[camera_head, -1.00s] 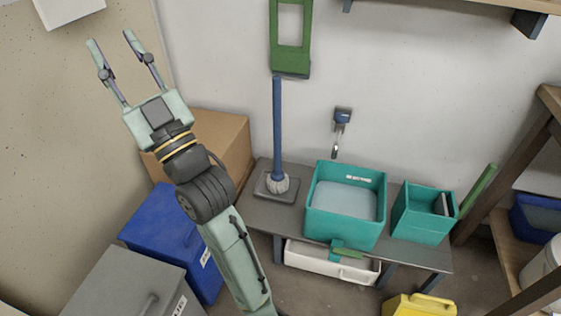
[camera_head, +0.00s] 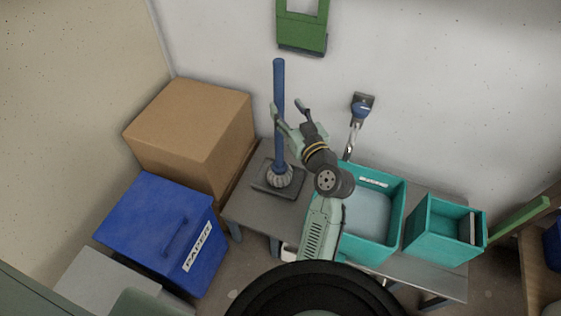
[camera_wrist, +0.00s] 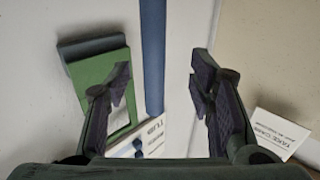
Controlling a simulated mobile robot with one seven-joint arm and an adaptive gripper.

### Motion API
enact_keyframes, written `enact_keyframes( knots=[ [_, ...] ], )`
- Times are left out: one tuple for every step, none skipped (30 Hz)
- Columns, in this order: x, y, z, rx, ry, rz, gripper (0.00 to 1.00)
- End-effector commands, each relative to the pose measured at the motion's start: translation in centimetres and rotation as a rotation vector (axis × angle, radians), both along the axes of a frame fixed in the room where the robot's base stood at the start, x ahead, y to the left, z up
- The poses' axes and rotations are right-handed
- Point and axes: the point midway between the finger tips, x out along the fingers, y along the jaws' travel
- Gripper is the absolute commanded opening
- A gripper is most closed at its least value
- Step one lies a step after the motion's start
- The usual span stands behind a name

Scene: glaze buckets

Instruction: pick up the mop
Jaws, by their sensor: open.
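The mop (camera_head: 279,82) has a blue handle and a pale, bushy head. It stands upright with its head on a dark square base on the grey bench. My gripper (camera_head: 287,106) is open at the upper half of the handle, with one finger overlapping the handle in the head view. In the wrist view, the blue handle (camera_wrist: 153,50) shows in the gap between the two open fingers (camera_wrist: 160,72), nearer the left finger. I cannot tell how deep the handle is between the fingers.
A teal tub (camera_head: 395,215) and a smaller teal bin (camera_head: 432,245) stand on the bench (camera_head: 240,208) at right. A cardboard box (camera_head: 185,125) and a blue paper bin (camera_head: 135,225) are at left. A green wall holder (camera_head: 302,35) and a blue-handled wall fixture (camera_head: 360,110) are behind.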

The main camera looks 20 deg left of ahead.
Motion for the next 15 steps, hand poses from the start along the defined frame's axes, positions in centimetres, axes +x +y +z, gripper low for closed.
enact_keyframes(
  knots=[
    [0.6, 0.6, 0.3, 0.0, 0.0, 0.002, 0.49],
    [1.0, 0.9, 0.4, 0.001, -0.001, 0.001, 0.49],
    [1.3, 1.2, 0.3, 0.0, 0.0, 0.002, 0.49],
    [1.5, 1.4, 0.2, -0.001, 0.001, 0.001, 0.49],
    [1.7, 1.6, 0.2, 0.0, 0.0, 0.001, 0.49],
    [1.9, 1.8, 0.2, 0.001, -0.001, 0.001, 0.49],
    [2.0, 1.9, 0.2, 0.0, 0.0, 0.001, 0.49],
    [2.2, 2.0, 0.2, 0.0, 0.0, 0.001, 0.49],
    [2.5, 2.1, 0.4, 0.0, 0.0, 0.001, 0.49],
    [2.8, 2.3, 0.5, 0.0, 0.0, 0.0, 0.49],
    [3.2, 2.5, 0.6, 0.0, 0.0, 0.0, 0.49],
    [3.7, 2.8, 0.8, -0.001, -0.001, 0.001, 0.49],
    [4.2, 3.1, 0.8, 0.0, 0.0, 0.001, 0.49],
    [4.6, 3.3, 0.9, 0.001, 0.001, 0.001, 0.49],
    [5.1, 3.6, 0.9, 0.0, 0.0, 0.001, 0.49]
  ],
)
